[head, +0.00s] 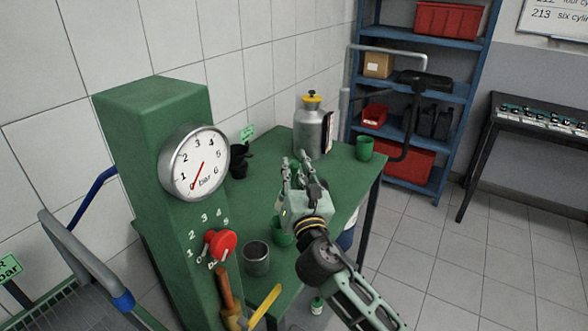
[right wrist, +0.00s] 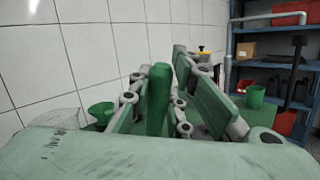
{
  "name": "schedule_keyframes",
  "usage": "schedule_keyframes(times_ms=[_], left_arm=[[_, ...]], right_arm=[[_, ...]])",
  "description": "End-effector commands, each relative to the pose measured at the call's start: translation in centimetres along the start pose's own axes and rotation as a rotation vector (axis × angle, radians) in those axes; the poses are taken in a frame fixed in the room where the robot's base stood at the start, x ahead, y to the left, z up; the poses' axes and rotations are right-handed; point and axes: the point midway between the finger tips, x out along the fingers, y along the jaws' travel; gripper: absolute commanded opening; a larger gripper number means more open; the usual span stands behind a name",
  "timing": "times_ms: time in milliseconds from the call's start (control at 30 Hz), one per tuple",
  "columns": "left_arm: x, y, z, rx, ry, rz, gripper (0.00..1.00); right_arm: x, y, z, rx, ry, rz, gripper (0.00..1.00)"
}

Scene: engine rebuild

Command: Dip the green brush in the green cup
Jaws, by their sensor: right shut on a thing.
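My right gripper (head: 293,168) is above the green table and shut on a green upright handle (right wrist: 158,98), which I take to be the green brush. The handle stands between the fingers in the right wrist view; its bristles are hidden. One green cup (head: 364,148) stands at the table's far right corner and also shows at the right in the right wrist view (right wrist: 255,97). My left gripper is not in view.
A green column with a pressure gauge (head: 195,163) and red knob (head: 220,244) stands at the left. A blue shelf (head: 460,60) is behind.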

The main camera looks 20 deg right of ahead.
Motion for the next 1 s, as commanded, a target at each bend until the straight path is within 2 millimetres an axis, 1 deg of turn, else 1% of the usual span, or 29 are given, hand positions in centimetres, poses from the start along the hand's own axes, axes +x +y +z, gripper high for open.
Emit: schedule_keyframes(times_ms=[33,333,800,1000], left_arm=[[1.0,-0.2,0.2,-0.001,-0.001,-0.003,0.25],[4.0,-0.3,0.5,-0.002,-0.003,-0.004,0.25],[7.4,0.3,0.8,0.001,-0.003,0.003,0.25],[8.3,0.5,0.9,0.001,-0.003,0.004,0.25]], right_arm=[[-0.2,-0.2,-0.9,0.001,0.000,0.000,0.00],[-0.8,-0.8,-3.6,-0.001,-0.001,0.000,0.00],[-1.8,-1.7,-8.0,-0.002,0.000,0.001,0.00],[-2.0,-2.0,-9.1,0.000,0.000,0.001,0.00]])
